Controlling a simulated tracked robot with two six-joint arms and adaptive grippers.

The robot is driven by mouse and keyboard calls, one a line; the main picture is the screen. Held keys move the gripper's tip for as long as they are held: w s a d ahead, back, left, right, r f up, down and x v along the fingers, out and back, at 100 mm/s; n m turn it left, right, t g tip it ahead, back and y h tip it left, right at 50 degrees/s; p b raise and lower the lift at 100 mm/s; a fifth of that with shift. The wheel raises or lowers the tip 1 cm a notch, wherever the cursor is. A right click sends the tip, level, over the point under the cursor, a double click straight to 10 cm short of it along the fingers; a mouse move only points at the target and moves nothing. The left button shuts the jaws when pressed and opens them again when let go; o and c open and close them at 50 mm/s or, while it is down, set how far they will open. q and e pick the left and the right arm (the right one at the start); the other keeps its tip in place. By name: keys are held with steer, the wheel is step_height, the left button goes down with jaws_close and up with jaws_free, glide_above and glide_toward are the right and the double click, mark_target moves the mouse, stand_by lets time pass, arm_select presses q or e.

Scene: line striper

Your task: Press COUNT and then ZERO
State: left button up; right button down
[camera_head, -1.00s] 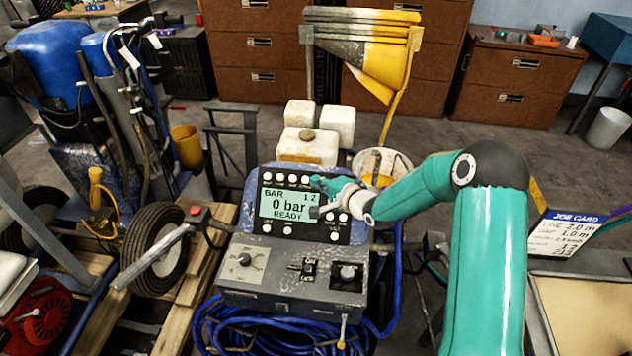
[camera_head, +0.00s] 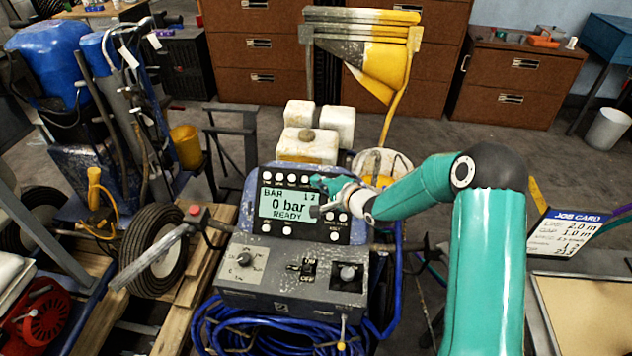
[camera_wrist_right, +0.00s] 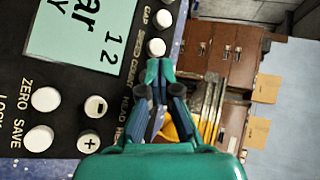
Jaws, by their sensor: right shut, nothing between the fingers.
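The dark control panel (camera_head: 352,234) has a pale green display (camera_head: 288,204) reading "BAR", "1 2", "0 bar" and "READY". My right gripper (camera_head: 317,181) is shut and empty, with its tips at the panel's top button row. In the right wrist view my gripper (camera_wrist_right: 158,66) points at the place beside the COUNT label (camera_wrist_right: 134,66). It hides the COUNT button, and I cannot tell whether the tips touch it. The SPEED button (camera_wrist_right: 156,47) shows just past the tips. The white ZERO button (camera_wrist_right: 45,98) is uncovered. My left gripper is not in view.
Below the panel are a dial (camera_head: 245,259), a toggle switch (camera_head: 307,267) and a knob (camera_head: 347,273). In the right wrist view the SAVE button (camera_wrist_right: 38,138), minus button (camera_wrist_right: 95,107) and plus button (camera_wrist_right: 88,141) sit near ZERO. A job card (camera_head: 570,235) stands at the right.

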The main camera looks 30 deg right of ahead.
steer(key=shift+w+d+f, duration=0.1)
steer(key=shift+w+f, duration=0.05)
steer(key=shift+f, duration=0.05)
stand_by(0.3)
stand_by(0.3)
steer(key=shift+s+a+r, duration=0.35)
steer(key=shift+s+r, duration=0.15)
steer(key=shift+r, duration=0.1)
steer(key=s+a+r, duration=0.1)
steer(key=s+a+r+p, duration=0.1)
steer(key=r, duration=0.1)
steer(key=shift+s+r, duration=0.3)
steer(key=shift+s, duration=0.1)
steer(key=shift+a+f, duration=0.1)
stand_by(3.7)
